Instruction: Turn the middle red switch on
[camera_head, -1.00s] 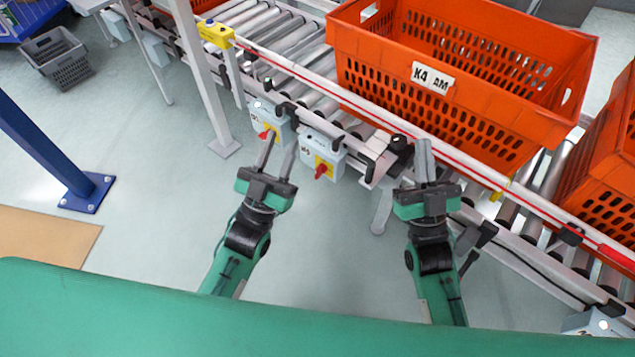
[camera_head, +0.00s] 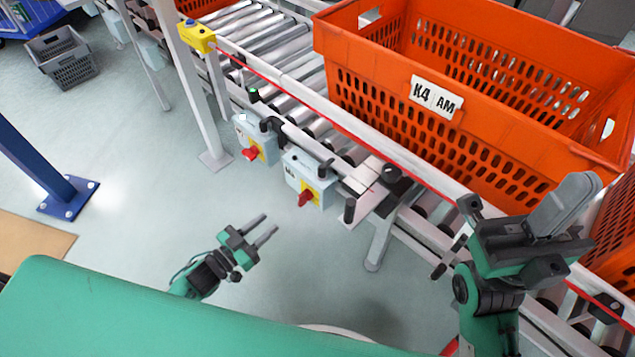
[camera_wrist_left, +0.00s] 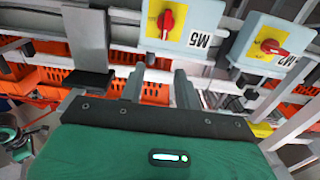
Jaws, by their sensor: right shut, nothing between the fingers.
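Two grey switch boxes with yellow plates hang on the conveyor's near side in the head view. The left box has a red knob (camera_head: 250,153) and the right box has a red knob (camera_head: 305,198). In the left wrist view, a red knob (camera_wrist_left: 166,22) labelled M5 and a red knob (camera_wrist_left: 270,47) labelled M2 show with upside-down labels. My left gripper (camera_head: 270,224) is open and empty, below and apart from the boxes; its fingers (camera_wrist_left: 158,88) are spread in the wrist view. My right gripper (camera_head: 568,203) is shut and empty, in front of the conveyor at right.
A large orange tote (camera_head: 380,110) stands on the roller conveyor (camera_head: 285,45), with another partly visible at right. A black knob (camera_head: 391,173) and brackets stick out along the conveyor's near edge. Open floor (camera_head: 150,240) lies left of my left gripper.

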